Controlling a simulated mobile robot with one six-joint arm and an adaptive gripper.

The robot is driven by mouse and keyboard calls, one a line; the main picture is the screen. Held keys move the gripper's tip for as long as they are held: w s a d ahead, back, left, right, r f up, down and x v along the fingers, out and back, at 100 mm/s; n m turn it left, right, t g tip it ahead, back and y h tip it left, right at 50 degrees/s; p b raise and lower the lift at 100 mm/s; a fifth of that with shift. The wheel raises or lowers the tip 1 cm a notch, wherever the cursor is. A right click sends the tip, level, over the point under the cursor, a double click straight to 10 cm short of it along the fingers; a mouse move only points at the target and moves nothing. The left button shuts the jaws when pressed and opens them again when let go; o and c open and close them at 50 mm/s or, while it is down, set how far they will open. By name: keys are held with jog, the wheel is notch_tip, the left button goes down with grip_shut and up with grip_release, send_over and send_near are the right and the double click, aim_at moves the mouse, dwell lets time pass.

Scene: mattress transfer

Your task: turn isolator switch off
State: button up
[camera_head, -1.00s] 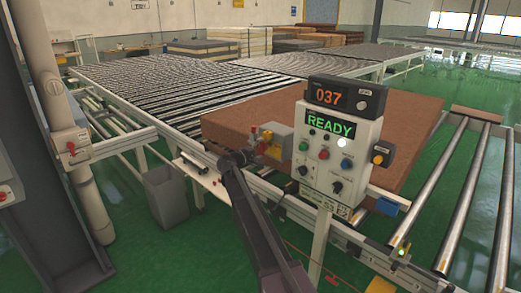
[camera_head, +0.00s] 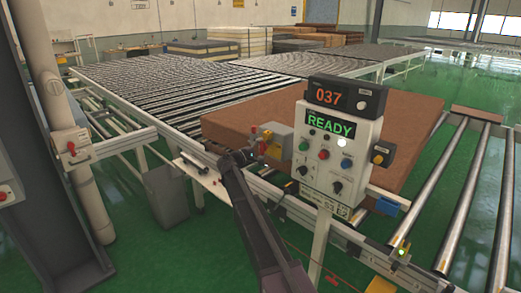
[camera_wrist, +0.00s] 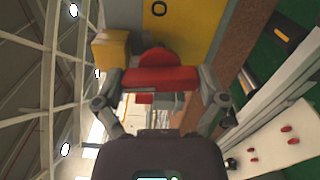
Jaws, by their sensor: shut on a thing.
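The isolator switch is a grey box (camera_head: 279,137) with a yellow plate and a red handle, on the near side of the conveyor, left of the control panel. In the wrist view the yellow plate (camera_wrist: 192,28) shows a dark "O" mark at the top. The red handle (camera_wrist: 160,78) lies crosswise between my two fingers. My gripper (camera_wrist: 160,90) is shut on this handle. In the head view my gripper (camera_head: 258,149) is small and dark at the switch, and the handle's exact angle is hard to tell.
A grey bin (camera_head: 166,195) stands on the green floor. Another box with a red knob (camera_head: 70,147) is on the left post.

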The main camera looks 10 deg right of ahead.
jog(key=n, duration=0.7)
jog(key=shift+n, duration=0.4)
jog(key=n, duration=0.4)
jog(key=shift+n, duration=0.3)
jog(key=shift+s+n, duration=0.1)
jog(key=shift+n, duration=1.8)
jog(key=o, duration=0.8)
jog(key=shift+f, duration=0.1)
jog(key=shift+v, duration=6)
jog(key=shift+d, duration=0.1)
